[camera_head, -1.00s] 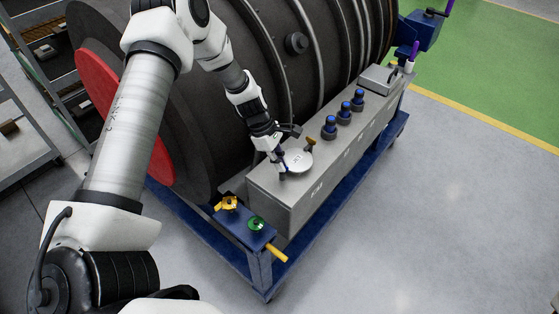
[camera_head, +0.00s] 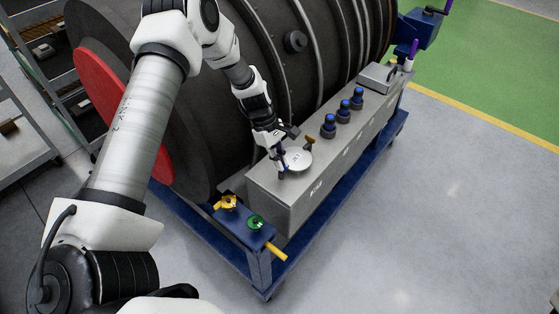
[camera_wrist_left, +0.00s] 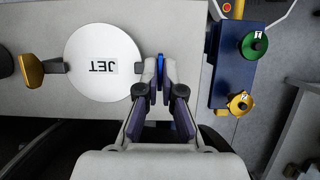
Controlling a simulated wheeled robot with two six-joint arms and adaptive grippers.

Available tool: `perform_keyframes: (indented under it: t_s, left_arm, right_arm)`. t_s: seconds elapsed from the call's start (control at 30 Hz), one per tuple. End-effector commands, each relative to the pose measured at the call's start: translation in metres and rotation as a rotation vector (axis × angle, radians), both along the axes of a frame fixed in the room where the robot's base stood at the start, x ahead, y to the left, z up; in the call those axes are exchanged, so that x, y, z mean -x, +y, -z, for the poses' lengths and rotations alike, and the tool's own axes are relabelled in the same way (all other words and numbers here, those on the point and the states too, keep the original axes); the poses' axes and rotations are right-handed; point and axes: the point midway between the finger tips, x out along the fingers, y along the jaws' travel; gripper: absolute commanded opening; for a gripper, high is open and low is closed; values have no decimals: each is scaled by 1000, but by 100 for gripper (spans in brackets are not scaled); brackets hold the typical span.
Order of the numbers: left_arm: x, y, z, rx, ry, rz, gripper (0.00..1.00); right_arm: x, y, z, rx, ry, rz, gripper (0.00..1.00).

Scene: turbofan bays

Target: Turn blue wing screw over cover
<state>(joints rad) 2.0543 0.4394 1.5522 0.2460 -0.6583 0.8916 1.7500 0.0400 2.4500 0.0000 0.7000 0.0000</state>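The round white cover (camera_head: 299,160) with a JET label lies on the top of the long grey box (camera_head: 330,177). In the left wrist view the cover (camera_wrist_left: 90,80) is left of the fingers. The blue wing screw (camera_wrist_left: 160,64) stands at the cover's right edge there, seen as a narrow blue strip between the fingertips. My left gripper (camera_wrist_left: 160,76) points down at it, with both fingers close against its sides; it also shows in the head view (camera_head: 282,166). The screw's lower part is hidden by the fingers. My right gripper is not in view.
A yellow-brown wing screw (camera_head: 309,140) stands at the cover's far side. Several blue-capped fittings (camera_head: 343,115) stand farther along the box. A blue shelf (camera_head: 236,229) at the near end holds a yellow (camera_head: 228,203) and a green knob (camera_head: 256,222). The dark engine casing (camera_head: 240,50) rises behind.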

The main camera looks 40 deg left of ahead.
Motion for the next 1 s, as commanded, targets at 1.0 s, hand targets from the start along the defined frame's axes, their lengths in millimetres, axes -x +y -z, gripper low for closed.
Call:
perform_keyframes:
  t_s: [1.0]
  left_arm:
    - [-4, 43, -107, 1, 4, 3, 30]
  right_arm:
    - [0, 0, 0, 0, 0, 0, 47]
